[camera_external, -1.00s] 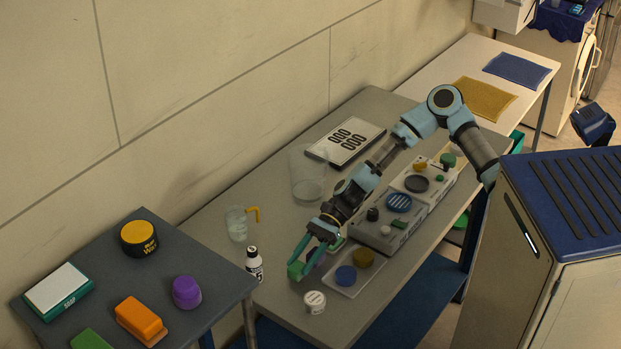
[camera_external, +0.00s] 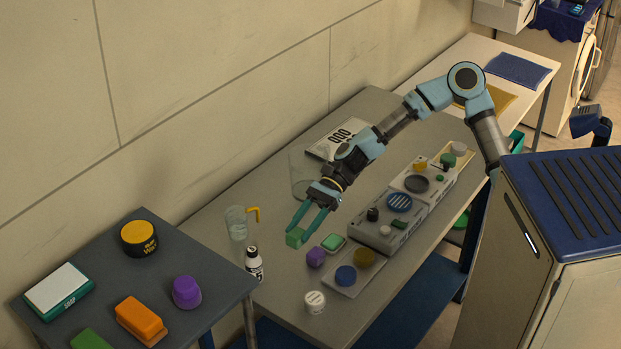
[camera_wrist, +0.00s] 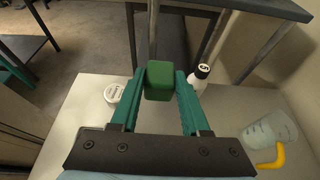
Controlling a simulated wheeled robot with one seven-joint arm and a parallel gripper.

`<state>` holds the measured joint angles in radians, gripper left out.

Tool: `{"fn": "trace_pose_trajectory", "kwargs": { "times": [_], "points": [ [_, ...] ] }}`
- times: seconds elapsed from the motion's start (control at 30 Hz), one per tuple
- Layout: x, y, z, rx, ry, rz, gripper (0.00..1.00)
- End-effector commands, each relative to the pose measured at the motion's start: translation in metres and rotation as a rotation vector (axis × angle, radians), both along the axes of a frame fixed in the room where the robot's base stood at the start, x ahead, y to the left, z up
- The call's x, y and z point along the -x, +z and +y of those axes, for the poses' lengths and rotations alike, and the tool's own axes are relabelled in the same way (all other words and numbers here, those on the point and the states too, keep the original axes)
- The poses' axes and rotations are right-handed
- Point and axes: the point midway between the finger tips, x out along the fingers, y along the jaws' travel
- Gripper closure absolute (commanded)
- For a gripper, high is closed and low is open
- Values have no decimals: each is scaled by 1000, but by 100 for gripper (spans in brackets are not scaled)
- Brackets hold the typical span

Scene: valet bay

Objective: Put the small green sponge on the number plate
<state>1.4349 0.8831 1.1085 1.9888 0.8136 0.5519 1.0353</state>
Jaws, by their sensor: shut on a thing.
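My gripper (camera_external: 299,229) is shut on a small green block (camera_external: 296,237), which looks like the small green sponge. The block is held above the grey table, and in the wrist view (camera_wrist: 160,80) it sits between both fingertips. The number plate (camera_external: 322,152) is a flat white board with black digits. It lies on the table near the wall, behind and right of the gripper. My forearm hides part of the plate, and nothing shows on its visible part.
Grey boxes (camera_external: 385,233) stand right.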

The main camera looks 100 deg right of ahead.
Motion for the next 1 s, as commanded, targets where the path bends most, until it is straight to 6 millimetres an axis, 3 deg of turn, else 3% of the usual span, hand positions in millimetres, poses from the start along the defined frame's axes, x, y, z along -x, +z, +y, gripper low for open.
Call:
{"fn": "trace_pose_trajectory", "kwargs": {
  "times": [0.2,0.5,0.77,1.0],
  "points": [
    [0,51,-1,6,-2,-2,100],
    [0,99,-1,3,-4,-1,100],
    [-21,86,-53,-3,-214,0,100],
    [-35,75,-123,-8,-479,1,100]
  ]
}}
